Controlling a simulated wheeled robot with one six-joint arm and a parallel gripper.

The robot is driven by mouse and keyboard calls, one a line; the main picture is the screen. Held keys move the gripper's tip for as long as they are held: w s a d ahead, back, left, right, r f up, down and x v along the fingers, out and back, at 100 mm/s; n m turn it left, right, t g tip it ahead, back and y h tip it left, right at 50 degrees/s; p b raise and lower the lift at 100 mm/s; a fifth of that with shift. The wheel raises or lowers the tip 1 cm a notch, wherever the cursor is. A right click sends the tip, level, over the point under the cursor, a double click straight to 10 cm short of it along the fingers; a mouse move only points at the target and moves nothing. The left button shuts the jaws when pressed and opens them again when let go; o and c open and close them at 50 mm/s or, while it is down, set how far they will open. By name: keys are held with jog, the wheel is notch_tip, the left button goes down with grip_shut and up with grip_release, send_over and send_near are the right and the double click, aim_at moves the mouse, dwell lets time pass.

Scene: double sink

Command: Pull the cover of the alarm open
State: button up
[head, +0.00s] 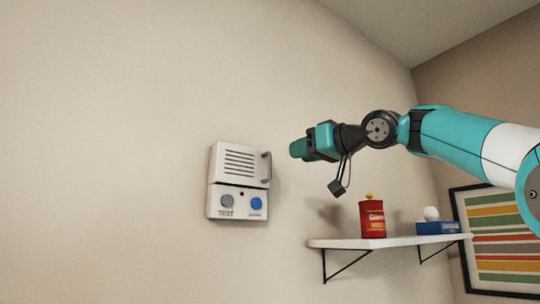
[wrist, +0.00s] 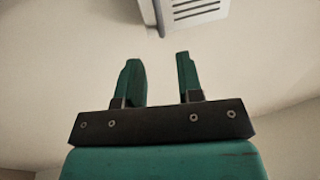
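The alarm (head: 238,182) is a white box on the wall, left of centre in the head view. Its upper part is a slotted cover (head: 237,164) with a grey handle (head: 266,167) along the right edge. The cover looks closed. Below it are a grey button, a blue button and a small red dot. My gripper (head: 297,149) is to the right of the alarm and a little above the handle, apart from it. In the wrist view my gripper (wrist: 163,80) has its two fingers apart with nothing between them. The slotted cover (wrist: 190,10) shows at the top edge there.
A white wall shelf (head: 350,243) at the lower right holds a red container (head: 371,219) and a blue box (head: 437,228) with a white round thing on it. A striped framed picture (head: 503,240) hangs on the right wall. The wall around the alarm is bare.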

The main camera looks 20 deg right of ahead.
aim_at(270, 174)
jog(key=p+x, duration=0.4)
jog(key=x, duration=0.6)
jog(key=shift+w+a+p, duration=0.2)
jog(key=shift+w+p, duration=0.15)
grip_shut()
